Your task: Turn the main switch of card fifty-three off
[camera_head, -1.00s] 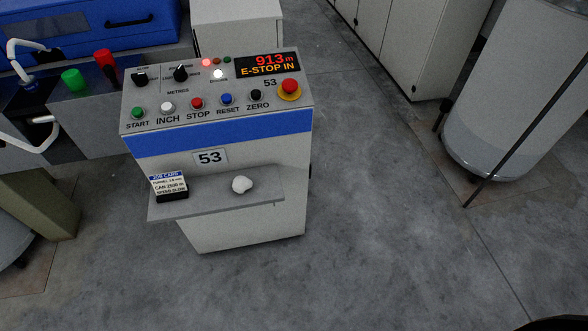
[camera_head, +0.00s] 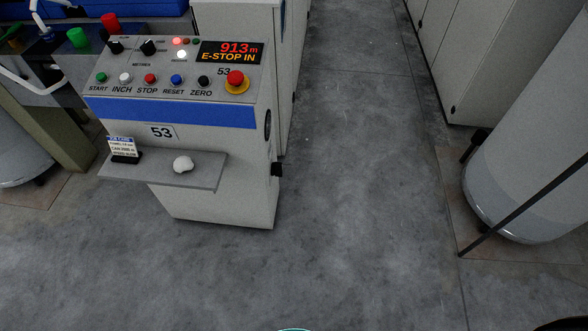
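The control console of card fifty-three (camera_head: 205,180) stands at the left, with a "53" plate (camera_head: 162,132) on its front. Its display (camera_head: 231,52) reads "913 m" and "E-STOP IN". A red mushroom button on a yellow base (camera_head: 236,82) sits at the panel's right. On the console's right side, seen at a steep angle, are a dark round part (camera_head: 267,124) and a black protruding part (camera_head: 277,169). I cannot tell which of these is the main switch, or its position. Neither gripper is in view.
A shelf (camera_head: 205,175) sticks out from the console front, holding a job card (camera_head: 122,150) and a white lump (camera_head: 182,164). Grey floor (camera_head: 350,180) is open right of the console. A large pale can (camera_head: 525,165) and a slanting dark bar (camera_head: 520,208) stand at the right.

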